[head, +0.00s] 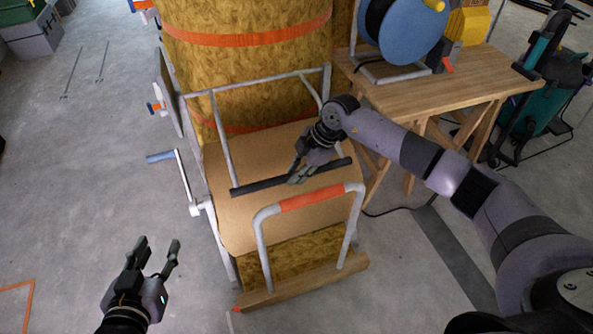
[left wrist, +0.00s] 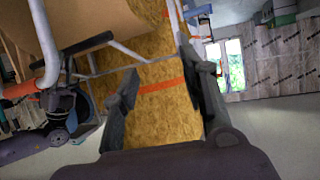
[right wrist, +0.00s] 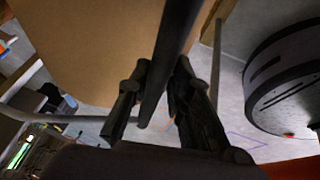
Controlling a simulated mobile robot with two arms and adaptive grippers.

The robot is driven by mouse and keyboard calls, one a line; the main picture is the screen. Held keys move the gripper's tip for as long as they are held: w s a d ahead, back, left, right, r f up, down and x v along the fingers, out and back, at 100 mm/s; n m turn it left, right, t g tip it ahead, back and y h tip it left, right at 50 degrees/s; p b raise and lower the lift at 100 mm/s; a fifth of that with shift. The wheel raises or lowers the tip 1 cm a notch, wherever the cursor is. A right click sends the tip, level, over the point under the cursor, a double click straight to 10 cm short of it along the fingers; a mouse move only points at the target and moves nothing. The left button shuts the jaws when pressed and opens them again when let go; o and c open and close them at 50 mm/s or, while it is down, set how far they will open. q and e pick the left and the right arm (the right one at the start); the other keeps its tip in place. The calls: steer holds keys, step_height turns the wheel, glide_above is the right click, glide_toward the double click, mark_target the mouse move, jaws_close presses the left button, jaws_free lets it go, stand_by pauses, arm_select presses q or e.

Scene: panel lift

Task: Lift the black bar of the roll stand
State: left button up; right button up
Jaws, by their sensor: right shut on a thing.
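The roll stand (head: 257,228) is a light metal frame with a brown panel (head: 235,215). The black bar (head: 262,183) lies across the frame above the panel, joined to grey side rods. My right gripper (head: 297,178) is at the right part of the bar. In the right wrist view the bar (right wrist: 172,50) runs between the fingers of my right gripper (right wrist: 160,85), which is shut on it. My left gripper (head: 160,262) is open and empty over the floor, left of the stand. In the left wrist view its fingers (left wrist: 165,90) are apart with nothing between them.
A grey hoop handle with an orange grip (head: 310,197) stands at the front of the stand. A crank with a blue handle (head: 161,156) sticks out on its left. A large yellow-brown roll (head: 245,65) is behind. A wooden table (head: 480,85) with a blue reel (head: 410,35) stands right.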

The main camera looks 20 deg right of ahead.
jaws_close()
stand_by(0.3)
